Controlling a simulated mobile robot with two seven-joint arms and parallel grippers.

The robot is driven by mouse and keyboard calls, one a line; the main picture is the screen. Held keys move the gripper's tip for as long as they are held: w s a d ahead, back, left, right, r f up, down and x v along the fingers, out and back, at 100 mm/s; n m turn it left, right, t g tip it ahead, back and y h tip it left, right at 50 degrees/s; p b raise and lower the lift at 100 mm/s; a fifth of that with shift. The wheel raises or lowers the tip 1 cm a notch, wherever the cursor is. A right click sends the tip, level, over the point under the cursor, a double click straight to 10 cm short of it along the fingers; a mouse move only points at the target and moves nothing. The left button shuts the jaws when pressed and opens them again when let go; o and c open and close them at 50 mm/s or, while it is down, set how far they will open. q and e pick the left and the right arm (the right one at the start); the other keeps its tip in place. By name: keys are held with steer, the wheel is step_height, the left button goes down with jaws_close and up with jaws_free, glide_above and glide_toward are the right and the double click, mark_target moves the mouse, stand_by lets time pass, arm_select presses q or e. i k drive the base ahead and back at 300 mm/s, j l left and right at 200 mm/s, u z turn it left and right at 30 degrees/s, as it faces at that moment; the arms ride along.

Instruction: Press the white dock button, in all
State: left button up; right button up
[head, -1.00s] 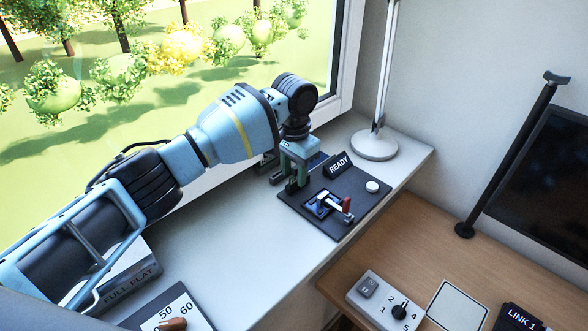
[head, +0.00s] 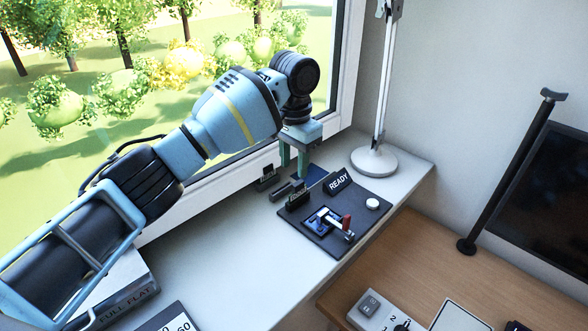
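The white dock button (head: 372,203) is a small round cap at the right corner of a dark base plate (head: 312,237) on the white sill. A black READY sign (head: 338,181) stands behind it on the plate. A lever with a red grip (head: 346,222) in a blue-edged slot is on the same plate, left of the button. My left gripper (head: 294,172) points down above the plate's far left end, behind and left of the READY sign. Its greenish fingers are apart with nothing visible between them. It is clear of the button. My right gripper is not in view.
A white lamp stand (head: 374,161) rises behind the button. A window runs along the back left. A wooden desk (head: 430,255) lies lower right, with a grey switch box (head: 375,308) and a black post (head: 507,170). The sill left of the plate is mostly bare.

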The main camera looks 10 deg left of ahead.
mark_target(372, 203)
steer(key=k+l, duration=0.15)
steer(key=k, duration=0.3)
steer(key=k+l, duration=0.15)
steer(key=k, duration=0.35)
